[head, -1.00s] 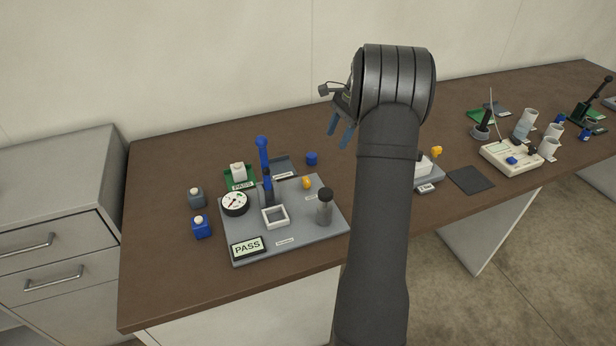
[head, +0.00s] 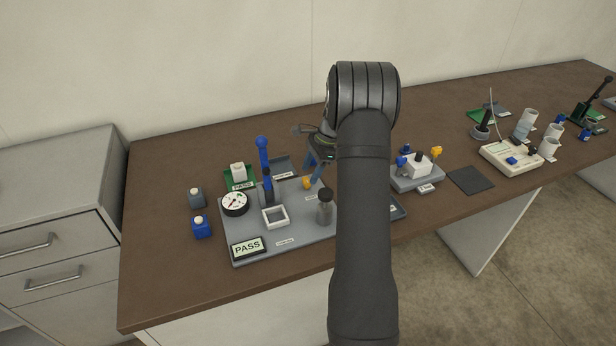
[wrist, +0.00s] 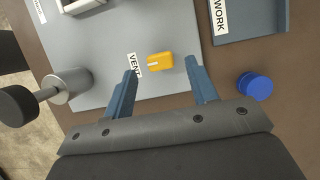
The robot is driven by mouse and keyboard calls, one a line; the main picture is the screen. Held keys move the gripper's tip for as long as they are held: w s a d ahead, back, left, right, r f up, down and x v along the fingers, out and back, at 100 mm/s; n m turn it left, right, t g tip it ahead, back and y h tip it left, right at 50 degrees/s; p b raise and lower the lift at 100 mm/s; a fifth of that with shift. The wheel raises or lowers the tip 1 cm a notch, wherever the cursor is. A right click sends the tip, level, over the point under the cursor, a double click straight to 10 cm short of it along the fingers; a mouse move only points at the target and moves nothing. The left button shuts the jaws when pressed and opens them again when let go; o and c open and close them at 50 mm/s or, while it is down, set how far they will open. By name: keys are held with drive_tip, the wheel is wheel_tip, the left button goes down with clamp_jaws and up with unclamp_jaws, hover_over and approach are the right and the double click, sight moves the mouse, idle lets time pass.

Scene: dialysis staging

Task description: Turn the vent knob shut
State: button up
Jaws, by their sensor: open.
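The vent knob is a small yellow block (wrist: 160,61) on the grey plate (wrist: 110,60), beside a label reading VENT (wrist: 134,65) in the wrist view. A white line marks its top. In the head view the yellow knob (head: 307,183) is at the plate's back right. My gripper (wrist: 163,78) is open, with one blue finger on each side of the knob's near end and slightly short of it. In the head view my gripper (head: 316,174) points down over the knob. Nothing is held, and I cannot tell the height gap.
A grey cylinder with a dark knob (wrist: 62,88) stands to the left on the plate. A blue cap (wrist: 256,86) and a tray labelled WORK (wrist: 247,18) lie to the right. A gauge (head: 235,203) and a PASS display (head: 248,248) are on the plate's left side.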

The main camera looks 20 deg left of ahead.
sight(306, 184)
drive_tip(key=shift+x, duration=1.4)
drive_tip(key=shift+c, duration=0.4)
drive_tip(key=c, duration=0.9)
